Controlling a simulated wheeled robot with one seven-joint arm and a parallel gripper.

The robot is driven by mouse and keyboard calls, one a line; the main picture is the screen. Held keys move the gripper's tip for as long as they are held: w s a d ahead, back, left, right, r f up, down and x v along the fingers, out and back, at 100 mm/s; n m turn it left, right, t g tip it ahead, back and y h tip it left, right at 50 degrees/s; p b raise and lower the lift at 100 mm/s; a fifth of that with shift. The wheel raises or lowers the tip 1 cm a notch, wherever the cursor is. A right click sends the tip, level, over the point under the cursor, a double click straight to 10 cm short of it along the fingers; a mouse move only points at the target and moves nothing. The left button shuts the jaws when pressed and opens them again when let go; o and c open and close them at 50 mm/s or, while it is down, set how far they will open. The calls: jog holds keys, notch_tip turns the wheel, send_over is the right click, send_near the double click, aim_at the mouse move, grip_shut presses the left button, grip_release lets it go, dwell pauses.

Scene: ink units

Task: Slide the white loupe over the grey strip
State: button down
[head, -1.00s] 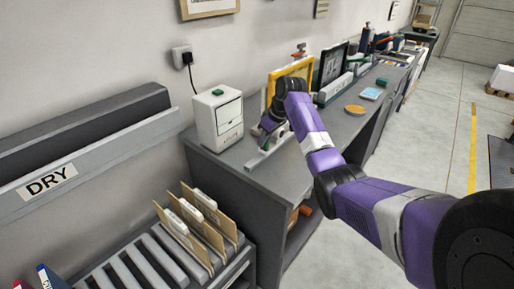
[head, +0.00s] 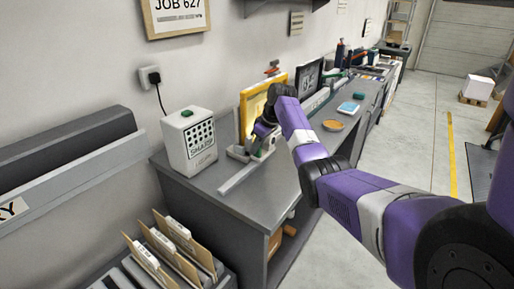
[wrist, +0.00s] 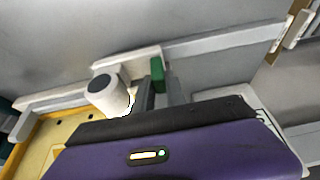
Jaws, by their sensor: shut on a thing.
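The white loupe (wrist: 110,95), a short cylinder with a dark top, shows in the wrist view on a pale base beside a green upright tab (wrist: 158,74). My gripper (wrist: 160,90) is at this green tab and looks shut on it; the purple palm hides the lower part. The long grey strip (wrist: 225,42) runs across the upper wrist view, and the loupe's base meets it. In the head view the strip (head: 240,177) lies along the bench top toward the front. My gripper (head: 262,140) is at its far end, largely hiding the loupe.
A white box (head: 188,140) with a green top button reads "SHARP" under a dot grid. A yellow frame (head: 250,108) stands behind my gripper. An orange disc (head: 333,125) and a blue pad (head: 348,107) lie farther right. The bench front edge is clear.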

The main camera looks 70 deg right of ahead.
jog(key=c, duration=1.4)
grip_release()
jog(key=shift+d+r, duration=0.15)
jog(key=shift+d, duration=0.2)
jog(key=shift+o, duration=0.2)
jog(key=shift+a, duration=0.1)
jog(key=v, duration=0.7)
jog(key=shift+s+r+b, duration=0.25)
jog(key=shift+r+b, duration=0.05)
jog(key=shift+b, duration=0.15)
